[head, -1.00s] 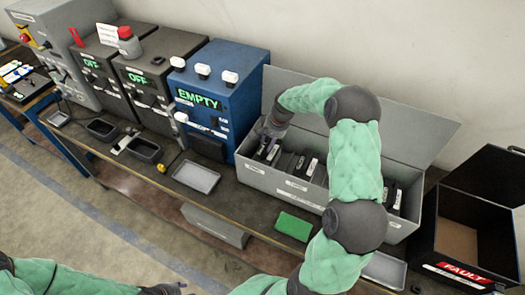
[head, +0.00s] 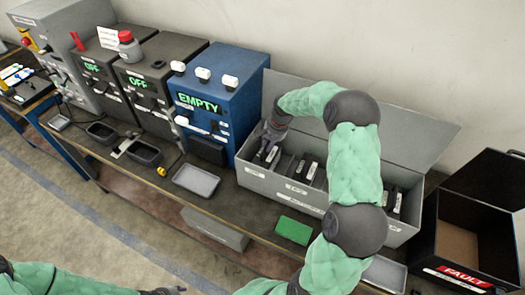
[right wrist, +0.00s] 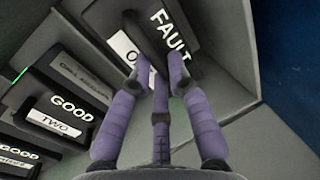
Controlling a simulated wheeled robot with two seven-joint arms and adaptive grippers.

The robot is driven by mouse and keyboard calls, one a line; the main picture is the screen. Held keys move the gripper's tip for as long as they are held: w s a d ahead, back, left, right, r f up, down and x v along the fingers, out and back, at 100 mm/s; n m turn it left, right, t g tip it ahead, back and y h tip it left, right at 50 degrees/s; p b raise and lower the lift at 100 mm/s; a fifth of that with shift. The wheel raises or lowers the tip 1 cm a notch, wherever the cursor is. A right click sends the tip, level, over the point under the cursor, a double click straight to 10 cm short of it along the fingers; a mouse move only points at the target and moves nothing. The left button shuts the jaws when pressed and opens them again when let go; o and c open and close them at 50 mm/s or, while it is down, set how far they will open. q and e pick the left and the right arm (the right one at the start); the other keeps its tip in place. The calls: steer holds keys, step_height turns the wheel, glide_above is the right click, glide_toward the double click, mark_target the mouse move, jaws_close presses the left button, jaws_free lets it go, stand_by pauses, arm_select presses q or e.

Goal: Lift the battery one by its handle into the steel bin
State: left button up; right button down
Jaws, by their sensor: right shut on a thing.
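Battery one (right wrist: 125,47) is a dark block with a white label, partly covered, and the word FAULT on it. It stands at the left end of the long grey lidded box (head: 290,198), where its pale label (head: 272,154) shows in the head view. My right gripper (right wrist: 155,76) reaches down with its purple fingers shut on its dark handle. The gripper (head: 271,138) is small and dark in the head view. My left gripper (head: 163,291) is at the bottom edge, its fingers unclear. I cannot tell which container is the steel bin.
Battery two (right wrist: 62,115), marked GOOD, sits beside battery one. Several more batteries stand in the grey box, whose lid (head: 415,115) is open. A black box marked FAULT (head: 466,277) stands open at right. A blue unit reading EMPTY (head: 225,85) stands close at left.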

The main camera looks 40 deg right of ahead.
steer(key=w+a+p+v, duration=0.1)
steer(key=w+p+v, duration=0.1)
steer(key=p+v, duration=0.4)
steer(key=w+a+r+p+v, duration=0.1)
steer(key=p+v, duration=0.5)
steer(key=v, duration=0.7)
steer(key=shift+w, duration=0.55)
stand_by(1.2)
steer(key=shift+r, duration=0.25)
